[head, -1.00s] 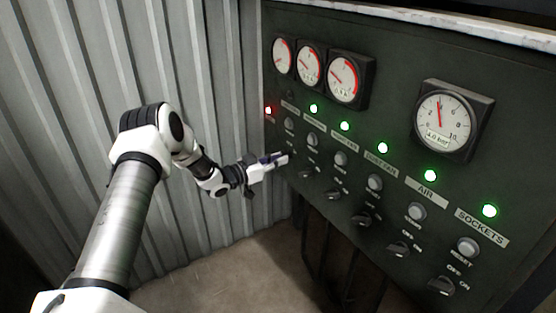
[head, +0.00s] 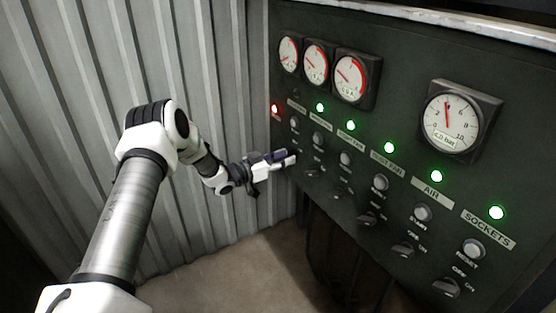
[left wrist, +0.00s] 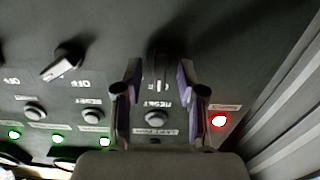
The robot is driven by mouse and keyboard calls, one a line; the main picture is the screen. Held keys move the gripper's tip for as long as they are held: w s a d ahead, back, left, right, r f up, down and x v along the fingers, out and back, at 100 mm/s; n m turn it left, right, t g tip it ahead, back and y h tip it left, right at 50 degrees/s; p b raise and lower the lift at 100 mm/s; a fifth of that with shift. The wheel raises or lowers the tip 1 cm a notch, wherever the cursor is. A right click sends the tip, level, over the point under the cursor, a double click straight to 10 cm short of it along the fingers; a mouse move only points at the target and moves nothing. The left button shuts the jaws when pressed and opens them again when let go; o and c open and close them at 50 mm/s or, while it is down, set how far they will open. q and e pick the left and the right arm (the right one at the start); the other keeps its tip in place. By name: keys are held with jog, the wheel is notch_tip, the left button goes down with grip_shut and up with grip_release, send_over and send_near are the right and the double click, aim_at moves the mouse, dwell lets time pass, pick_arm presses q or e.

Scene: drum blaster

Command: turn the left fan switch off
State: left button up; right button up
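In the left wrist view, which shows the panel upside down, my left gripper (left wrist: 158,68) is open. Its fingers stand on either side of a dark switch knob (left wrist: 158,66) with an upright white mark. I see gaps beside the knob. My right gripper is not in view.
A red lamp (head: 275,108) glows at the panel's left end; several green lamps (head: 436,176) glow to its right. A neighbouring switch (left wrist: 65,62) sits tilted. A corrugated wall (head: 225,100) stands left of the panel.

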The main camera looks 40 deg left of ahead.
pick_arm(q)
jog(key=v, duration=1.1)
jog(key=shift+s+a, duration=0.15)
jog(key=shift+s, duration=0.2)
